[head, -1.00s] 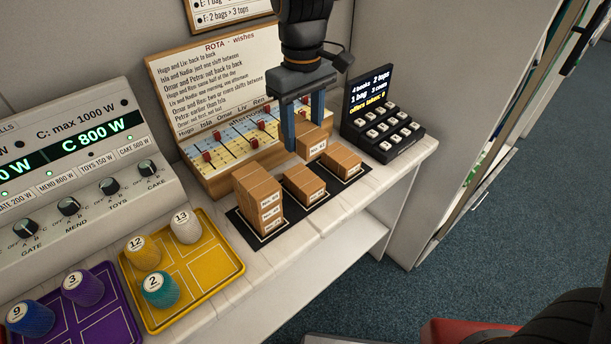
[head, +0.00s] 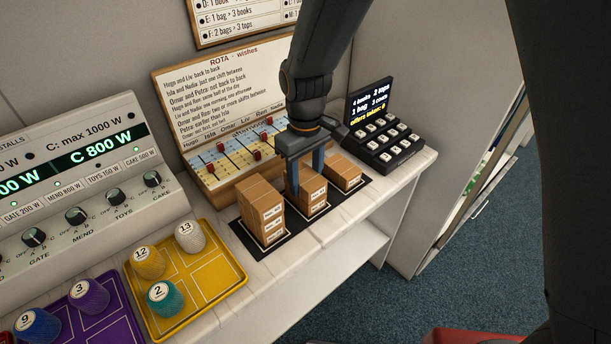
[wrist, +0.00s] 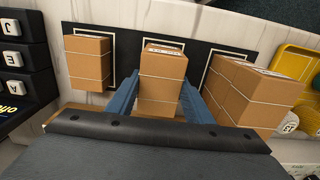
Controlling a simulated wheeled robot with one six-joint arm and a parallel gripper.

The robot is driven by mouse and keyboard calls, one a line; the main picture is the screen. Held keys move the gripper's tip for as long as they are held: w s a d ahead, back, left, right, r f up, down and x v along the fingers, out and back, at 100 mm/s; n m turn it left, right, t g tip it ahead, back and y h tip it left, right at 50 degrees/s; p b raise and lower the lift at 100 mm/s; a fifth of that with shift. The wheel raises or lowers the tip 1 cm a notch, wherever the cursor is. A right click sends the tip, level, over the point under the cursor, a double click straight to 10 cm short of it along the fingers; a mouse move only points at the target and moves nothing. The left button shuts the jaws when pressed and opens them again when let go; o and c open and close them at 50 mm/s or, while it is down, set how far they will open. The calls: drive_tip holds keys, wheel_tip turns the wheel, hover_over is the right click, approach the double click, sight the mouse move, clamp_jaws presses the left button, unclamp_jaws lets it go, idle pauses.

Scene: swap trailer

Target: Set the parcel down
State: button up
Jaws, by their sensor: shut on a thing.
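My gripper (head: 305,178) is over the middle of the black mat, its blue fingers down on either side of a brown parcel (head: 310,186). It is shut on this parcel, which is at the top of the middle stack, level and lined up with the parcel below (head: 312,207). They look touching; a small gap cannot be ruled out. In the wrist view the held parcel (wrist: 162,65) sits between the two fingers.
On the black mat (head: 284,238), a taller parcel stack (head: 261,206) stands left and a single parcel (head: 345,169) right, both close to the fingers. Behind are the rota board (head: 205,125) and a black keypad (head: 385,140). A yellow tray (head: 215,285) lies left.

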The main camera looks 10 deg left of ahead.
sight(306, 176)
drive_tip(key=o, duration=1.1)
drive_tip(key=shift+f, duration=0.15)
wheel_tip(306, 176, up, 12)
drive_tip(key=b, duration=0.3)
drive_tip(key=s+d+f+m, duration=0.2)
drive_tip(key=s+d+m, duration=0.1)
drive_tip(key=d, duration=0.6)
drive_tip(key=s+d+f+m, duration=0.3)
drive_tip(key=d, duration=0.7)
drive_tip(key=s+d+f+m, duration=0.2)
drive_tip(key=s+d+m, duration=0.1)
drive_tip(key=d, duration=0.6)
drive_tip(key=shift+s+d+f+m+t, duration=0.15)
drive_tip(key=shift+f+m+t, duration=0.05)
drive_tip(key=shift+m+t, duration=0.25)
